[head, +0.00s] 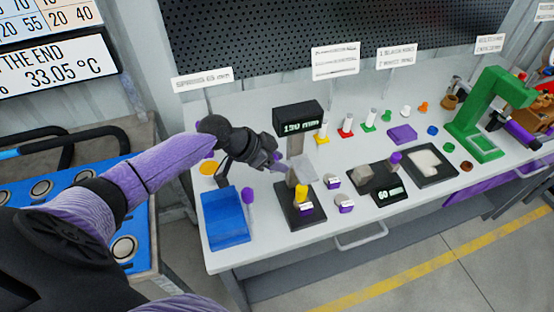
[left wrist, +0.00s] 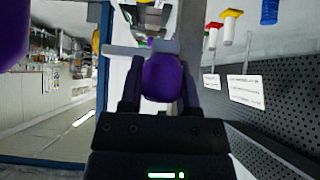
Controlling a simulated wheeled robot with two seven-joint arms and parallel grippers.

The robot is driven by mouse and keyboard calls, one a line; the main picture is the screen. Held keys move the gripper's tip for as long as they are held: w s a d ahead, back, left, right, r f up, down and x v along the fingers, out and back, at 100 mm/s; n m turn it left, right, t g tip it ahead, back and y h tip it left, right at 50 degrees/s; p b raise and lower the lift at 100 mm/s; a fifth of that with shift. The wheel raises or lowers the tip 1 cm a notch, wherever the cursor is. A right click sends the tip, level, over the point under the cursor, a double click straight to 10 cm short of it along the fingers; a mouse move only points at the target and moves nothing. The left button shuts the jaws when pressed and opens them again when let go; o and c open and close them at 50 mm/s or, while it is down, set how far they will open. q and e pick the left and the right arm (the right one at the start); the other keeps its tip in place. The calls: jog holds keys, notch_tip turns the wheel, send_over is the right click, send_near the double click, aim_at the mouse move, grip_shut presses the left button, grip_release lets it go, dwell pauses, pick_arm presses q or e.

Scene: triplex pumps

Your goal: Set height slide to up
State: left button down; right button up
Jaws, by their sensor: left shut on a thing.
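A height gauge with a black display (head: 298,118) reading 130 mm stands near the front left of the bench. It has a grey column and a black base (head: 289,215), with a yellow cylinder (head: 301,194) on a small labelled part. A pale grey slide piece (head: 303,170) sits on the column above the cylinder. My left gripper (head: 280,165) reaches in from the left beside the column. In the left wrist view it is shut on a purple knob (left wrist: 162,78), which sits between the two fingers. The knob is hidden in the head view. My right gripper is not in view.
A blue tray (head: 224,218) and a purple-topped pin (head: 248,196) lie left of the gauge. Labelled parts (head: 345,203) and a second gauge reading 60 mm (head: 388,193) lie right. A green press (head: 480,115) stands farther right. Small coloured pieces line the back.

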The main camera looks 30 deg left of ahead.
pick_arm(q)
jog(key=c, duration=0.5)
grip_release()
jog(key=shift+w+r, duration=0.1)
jog(key=shift+r, duration=0.15)
jog(key=shift+o, duration=0.9)
jog(key=shift+f, duration=0.1)
jog(key=p+v, duration=0.1)
jog(key=v, duration=0.9)
jog(key=shift+f, duration=0.1)
